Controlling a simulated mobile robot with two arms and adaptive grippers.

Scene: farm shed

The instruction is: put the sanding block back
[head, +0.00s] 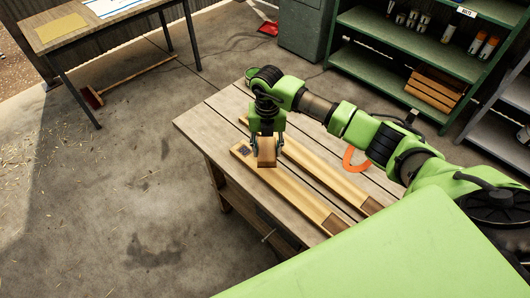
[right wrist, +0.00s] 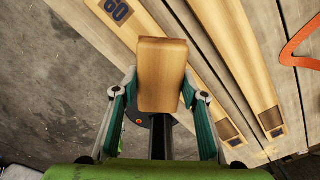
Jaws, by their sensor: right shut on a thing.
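The sanding block (head: 266,153) is a plain wooden block. My right gripper (head: 267,147) is shut on it over the wooden workbench (head: 205,128). In the right wrist view the block (right wrist: 162,75) sits between the two green-padded fingers of the gripper (right wrist: 160,98). Below it lies a long wooden board (head: 290,190) with a dark label reading 60 (right wrist: 117,10). A second long board (head: 325,170) lies beside it to the right. Whether the block touches the near board, I cannot tell. My left gripper is out of view.
An orange hook-shaped thing (head: 349,160) lies on the bench to the right of the boards. Green shelves (head: 405,50) with cans and a wooden crate (head: 433,90) stand behind. Another table (head: 95,28) is at the back left. The floor to the left is mostly open.

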